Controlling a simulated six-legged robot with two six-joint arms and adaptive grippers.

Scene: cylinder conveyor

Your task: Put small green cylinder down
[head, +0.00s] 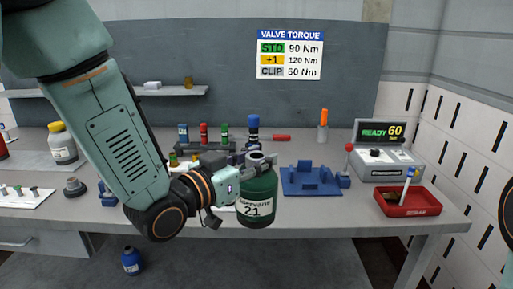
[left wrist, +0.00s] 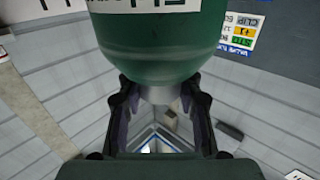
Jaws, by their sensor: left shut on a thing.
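The small green cylinder (head: 258,198) is a dark green bottle shape with a white label reading 21 and a grey neck. It hangs upright from my left gripper (head: 258,160), in front of the bench's middle in the head view. In the left wrist view the two dark fingers of the left gripper (left wrist: 158,98) are shut on the grey neck, with the green body (left wrist: 155,48) beyond them. Whether its base touches the bench cannot be told. My right gripper is not in view.
A blue fixture (head: 311,181) stands right of the cylinder, and a red scrap tray (head: 407,209) is farther right. A display unit (head: 389,160) reads READY 60. A white-and-yellow bottle (head: 62,146) stands at left. A blue cylinder (head: 132,262) is on the floor.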

